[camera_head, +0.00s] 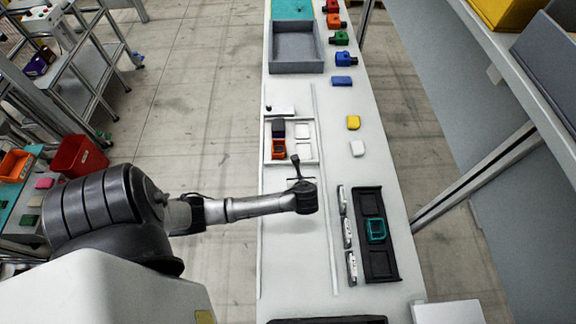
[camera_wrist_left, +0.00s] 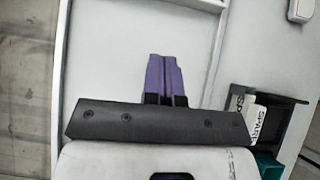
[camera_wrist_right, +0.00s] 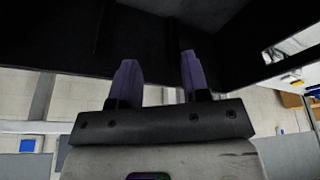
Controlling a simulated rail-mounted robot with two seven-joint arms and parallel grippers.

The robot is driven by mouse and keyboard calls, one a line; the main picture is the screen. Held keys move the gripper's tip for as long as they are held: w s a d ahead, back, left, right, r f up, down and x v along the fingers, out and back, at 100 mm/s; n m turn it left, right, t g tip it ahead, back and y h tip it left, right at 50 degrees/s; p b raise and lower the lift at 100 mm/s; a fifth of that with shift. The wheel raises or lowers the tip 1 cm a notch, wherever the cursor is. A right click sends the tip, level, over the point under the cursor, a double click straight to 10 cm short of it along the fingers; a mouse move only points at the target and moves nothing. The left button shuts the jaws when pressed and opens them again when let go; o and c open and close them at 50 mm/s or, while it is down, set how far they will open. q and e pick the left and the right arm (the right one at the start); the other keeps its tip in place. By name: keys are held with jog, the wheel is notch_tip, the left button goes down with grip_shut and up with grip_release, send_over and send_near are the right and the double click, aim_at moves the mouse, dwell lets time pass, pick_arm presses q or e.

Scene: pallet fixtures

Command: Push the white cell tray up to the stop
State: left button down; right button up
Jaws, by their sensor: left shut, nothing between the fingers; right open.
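The white cell tray (camera_head: 266,140) lies on the long white table between two thin rails. Its cells hold a dark piece, an orange piece and white pieces. A pale bar with a small dark knob (camera_head: 268,108) lies just beyond its far edge and may be the stop. My left gripper (camera_head: 295,158) is shut and empty, pointing down at the tray's near edge. In the left wrist view its purple fingers (camera_wrist_left: 162,57) are together, with the tray's near edge (camera_wrist_left: 195,4) apart ahead of them. My right gripper (camera_wrist_right: 157,57) is open and empty, away from the table scene.
A grey bin (camera_head: 296,48) stands at the far end. The rail lane nearer than the tray is clear.

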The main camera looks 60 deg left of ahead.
aim_at(290, 164)
pick_arm(q)
jog(key=x, duration=0.2)
jog(key=s+b+x, duration=0.1)
jog(key=x, duration=0.2)
jog(key=s+x, duration=0.1)
jog(key=x, duration=0.2)
jog(key=shift+w+a+f, duration=0.1)
jog(key=shift+a+f, duration=0.1)
jog(key=shift+f, duration=0.05)
jog(key=a, duration=0.1)
jog(key=w+a, duration=0.1)
jog(key=shift+a+r, duration=0.1)
jog(key=shift+a, duration=0.25)
jog(key=shift+w+a, duration=0.15)
jog(key=shift+a, duration=0.4)
pick_arm(e)
jog(key=shift+w+a+f, duration=0.1)
jog(key=shift+f, duration=0.55)
